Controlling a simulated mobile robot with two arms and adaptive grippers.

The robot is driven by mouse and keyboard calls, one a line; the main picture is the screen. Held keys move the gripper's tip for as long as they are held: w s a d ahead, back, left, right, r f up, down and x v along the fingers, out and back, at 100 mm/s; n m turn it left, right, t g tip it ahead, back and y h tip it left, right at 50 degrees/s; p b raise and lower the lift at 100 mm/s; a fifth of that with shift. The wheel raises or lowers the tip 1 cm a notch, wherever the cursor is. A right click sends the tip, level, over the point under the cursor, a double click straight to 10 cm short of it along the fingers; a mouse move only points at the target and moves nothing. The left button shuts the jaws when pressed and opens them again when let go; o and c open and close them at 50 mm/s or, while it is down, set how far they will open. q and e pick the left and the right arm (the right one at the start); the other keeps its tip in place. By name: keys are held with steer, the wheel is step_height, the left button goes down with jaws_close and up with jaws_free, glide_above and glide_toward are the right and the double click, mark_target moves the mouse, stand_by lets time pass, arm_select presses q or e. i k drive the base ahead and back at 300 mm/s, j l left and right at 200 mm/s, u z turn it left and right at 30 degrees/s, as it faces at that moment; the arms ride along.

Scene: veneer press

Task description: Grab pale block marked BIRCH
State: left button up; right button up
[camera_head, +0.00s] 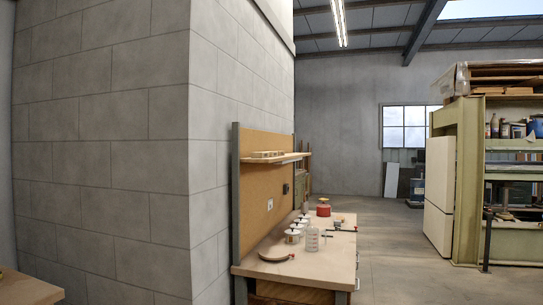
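No block that I can read as marked BIRCH shows in the head view. A few small pale wooden pieces (267,154) sit on a narrow shelf (290,159) fixed to the brown back panel of a workbench (337,240). They are too small for me to read any marking. Neither of my grippers is in view.
The bench top holds a round wooden disc (273,252), a clear measuring cup (312,240), several small jars and a red container (323,208). A grey block wall (110,130) fills the left. A green press frame (468,180) stands right. Floor (400,255) between is clear.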

mark_target(256, 155)
steer(key=i+l+u, duration=0.1)
steer(key=l, duration=0.4)
steer(key=i+l+u, duration=0.1)
steer(key=i+l, duration=0.2)
steer(key=l, duration=0.2)
steer(key=i+l+u, duration=0.1)
steer(key=l, duration=0.4)
steer(key=i+l+u, duration=0.15)
steer(key=l, duration=0.4)
steer(key=i+l+u, duration=0.1)
steer(key=i+l, duration=0.15)
steer(key=l, duration=0.25)
steer(key=i+l+u, duration=0.1)
steer(key=l, duration=0.45)
steer(key=i+l+u, duration=0.1)
steer(key=l, duration=0.5)
